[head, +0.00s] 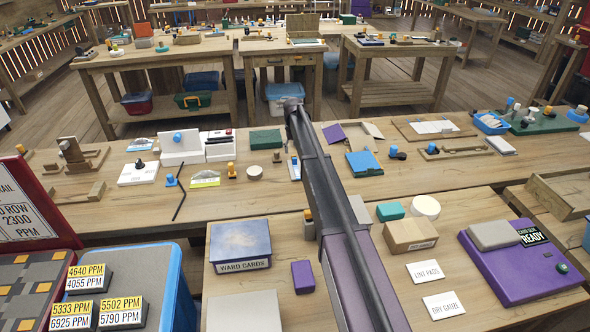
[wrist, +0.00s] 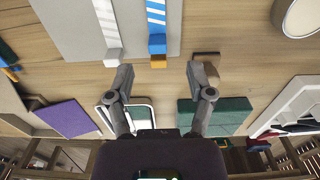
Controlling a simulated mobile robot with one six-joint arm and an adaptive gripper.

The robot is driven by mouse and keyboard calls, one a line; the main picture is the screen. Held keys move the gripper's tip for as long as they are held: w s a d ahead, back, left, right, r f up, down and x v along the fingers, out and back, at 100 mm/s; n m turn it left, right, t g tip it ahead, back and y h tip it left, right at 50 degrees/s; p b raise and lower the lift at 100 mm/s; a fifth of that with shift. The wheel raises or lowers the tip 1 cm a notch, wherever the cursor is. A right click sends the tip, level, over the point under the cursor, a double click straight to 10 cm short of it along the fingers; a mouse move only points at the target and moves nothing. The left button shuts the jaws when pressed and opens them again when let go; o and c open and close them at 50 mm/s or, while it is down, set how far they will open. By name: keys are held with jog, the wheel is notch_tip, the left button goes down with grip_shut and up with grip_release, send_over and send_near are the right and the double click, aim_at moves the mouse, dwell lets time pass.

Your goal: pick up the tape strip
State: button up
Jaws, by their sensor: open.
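In the head view a small blue-striped piece (head: 295,168) shows beside my arm, which hides most of that spot and the gripper.
A tan-and-dark block (wrist: 208,72) is close by the right fingertip. A pale strip with a grey block (wrist: 113,57) is by the left one. A green box (wrist: 215,116), a purple panel (wrist: 66,118) and a round white piece (wrist: 302,14) lie around.

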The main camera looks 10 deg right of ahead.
aim_at(294, 157)
dwell(0.4)
jog(key=shift+w+d+f+b, duration=0.1)
jog(key=shift+f+b, duration=1.2)
jog(key=shift+f, duration=0.05)
jog(key=shift+w+d+f+b, duration=0.1)
jog(key=shift+f+b, duration=1.2)
jog(key=c, duration=0.8)
